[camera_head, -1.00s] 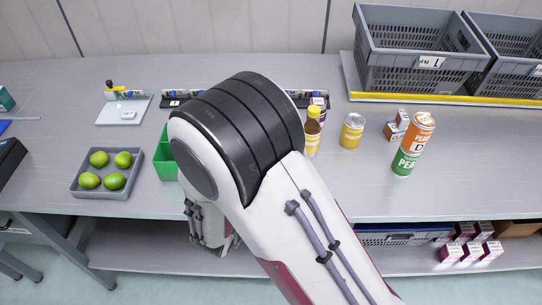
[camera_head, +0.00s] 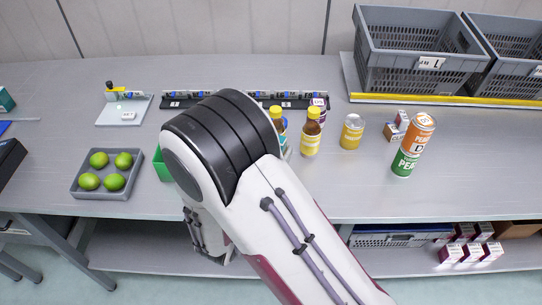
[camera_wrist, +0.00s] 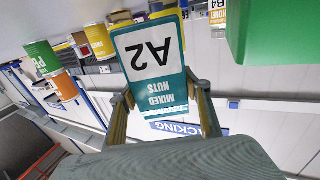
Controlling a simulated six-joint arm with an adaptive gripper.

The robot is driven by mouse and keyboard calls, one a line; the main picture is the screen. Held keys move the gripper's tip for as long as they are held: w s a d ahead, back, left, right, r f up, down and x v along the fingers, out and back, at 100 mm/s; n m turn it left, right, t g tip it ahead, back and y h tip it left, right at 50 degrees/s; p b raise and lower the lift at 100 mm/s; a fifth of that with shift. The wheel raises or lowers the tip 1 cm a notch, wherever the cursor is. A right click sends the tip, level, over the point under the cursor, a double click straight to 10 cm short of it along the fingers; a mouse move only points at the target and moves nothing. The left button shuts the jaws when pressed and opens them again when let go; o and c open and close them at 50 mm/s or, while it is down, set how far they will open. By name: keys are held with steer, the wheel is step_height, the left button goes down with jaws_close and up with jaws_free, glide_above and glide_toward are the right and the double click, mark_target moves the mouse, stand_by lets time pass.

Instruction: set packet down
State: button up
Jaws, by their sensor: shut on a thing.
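The packet (camera_wrist: 152,62) is teal and white, with "MIXED NUTS" and "A2" printed on it, upside down in the wrist view. My gripper (camera_wrist: 163,100) is shut on it, with one finger at each side of the teal end. In the head view my arm hides the gripper and most or all of the packet. Whether the packet touches the table cannot be told.
A green bin (camera_head: 161,167) is partly hidden by my arm; green also fills the wrist view's upper right (camera_wrist: 275,30). Yellow-capped bottles (camera_head: 310,137), a can (camera_head: 351,132) and stacked cans (camera_head: 413,146) stand to the right. A grey tray (camera_head: 76,188) holds limes.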

steer(key=shift+f, duration=1)
steer(key=shift+f, duration=0.6)
steer(key=o, duration=1.2)
steer(key=shift+f, duration=0.1)
steer(key=shift+r, duration=0.65)
steer(key=shift+v, duration=6)
